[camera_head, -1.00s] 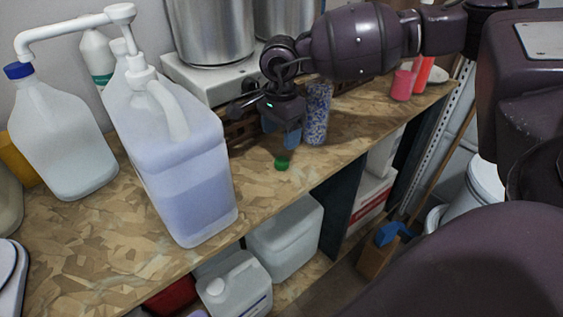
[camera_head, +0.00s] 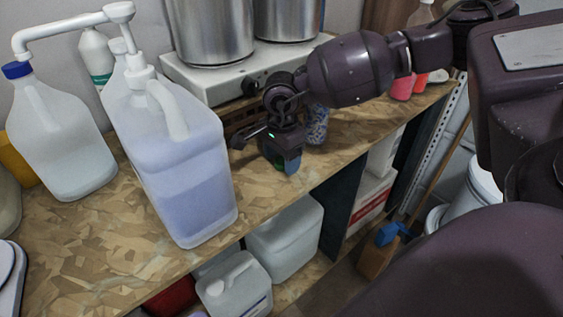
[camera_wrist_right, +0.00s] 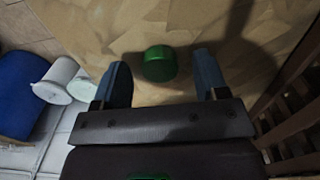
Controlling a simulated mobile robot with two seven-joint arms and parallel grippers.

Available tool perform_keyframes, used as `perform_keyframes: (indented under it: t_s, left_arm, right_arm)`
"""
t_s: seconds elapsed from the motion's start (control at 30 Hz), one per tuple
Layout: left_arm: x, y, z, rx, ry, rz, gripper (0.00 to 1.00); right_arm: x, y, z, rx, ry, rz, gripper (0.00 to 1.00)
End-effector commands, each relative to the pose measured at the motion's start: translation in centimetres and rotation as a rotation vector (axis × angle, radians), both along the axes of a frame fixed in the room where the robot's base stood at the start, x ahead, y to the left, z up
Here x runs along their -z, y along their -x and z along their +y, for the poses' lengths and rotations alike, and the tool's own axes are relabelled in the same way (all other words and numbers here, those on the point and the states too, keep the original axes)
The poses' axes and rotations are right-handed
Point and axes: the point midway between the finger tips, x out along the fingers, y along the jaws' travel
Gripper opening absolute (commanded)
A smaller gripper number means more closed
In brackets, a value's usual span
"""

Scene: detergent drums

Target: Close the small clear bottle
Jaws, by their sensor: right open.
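A green cap (camera_head: 279,165) lies on the wooden bench top, mostly hidden by my right gripper (camera_head: 283,160) in the head view. In the right wrist view the green cap (camera_wrist_right: 160,63) sits between the two blue fingers of my right gripper (camera_wrist_right: 162,82), with gaps on both sides. The gripper is open and points down. A speckled blue-and-white bottle (camera_head: 317,124) stands behind the gripper, partly hidden by it. I cannot tell whether it is the small clear bottle. My left gripper is out of view.
A large translucent jug (camera_head: 185,165) with blue liquid stands left of my gripper. A blue-capped bottle (camera_head: 60,140) is farther left. A hotplate (camera_head: 235,82) with metal pots is behind. Pink containers (camera_head: 403,85) stand at the right. The bench's front edge is close.

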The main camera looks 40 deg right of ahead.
Motion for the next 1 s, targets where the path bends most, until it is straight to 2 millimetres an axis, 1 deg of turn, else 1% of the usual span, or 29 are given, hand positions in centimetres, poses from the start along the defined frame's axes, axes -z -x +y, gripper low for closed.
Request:
perform_keyframes:
  t_s: [0.1, 0.4, 0.53, 0.73, 0.77, 1.0]
  left_arm:
    - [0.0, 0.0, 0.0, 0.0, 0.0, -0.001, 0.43]
    - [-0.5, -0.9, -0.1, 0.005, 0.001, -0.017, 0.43]
    - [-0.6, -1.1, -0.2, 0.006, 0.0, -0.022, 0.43]
    - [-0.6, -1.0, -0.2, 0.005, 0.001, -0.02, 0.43]
    - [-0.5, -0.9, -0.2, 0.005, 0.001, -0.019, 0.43]
    - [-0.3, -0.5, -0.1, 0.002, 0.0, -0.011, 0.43]
  right_arm:
    - [0.3, 0.0, 0.0, 0.001, 0.0, -0.001, 0.67]
    - [0.3, 0.0, 0.0, 0.001, 0.0, -0.001, 0.67]
    - [0.3, 0.0, 0.0, 0.001, 0.0, -0.001, 0.47]
    - [0.3, 0.0, 0.0, 0.001, 0.0, -0.001, 0.16]
    - [0.3, 0.0, 0.0, 0.001, 0.0, -0.001, 0.14]
    - [0.3, 0.0, 0.0, 0.001, 0.0, -0.001, 0.13]
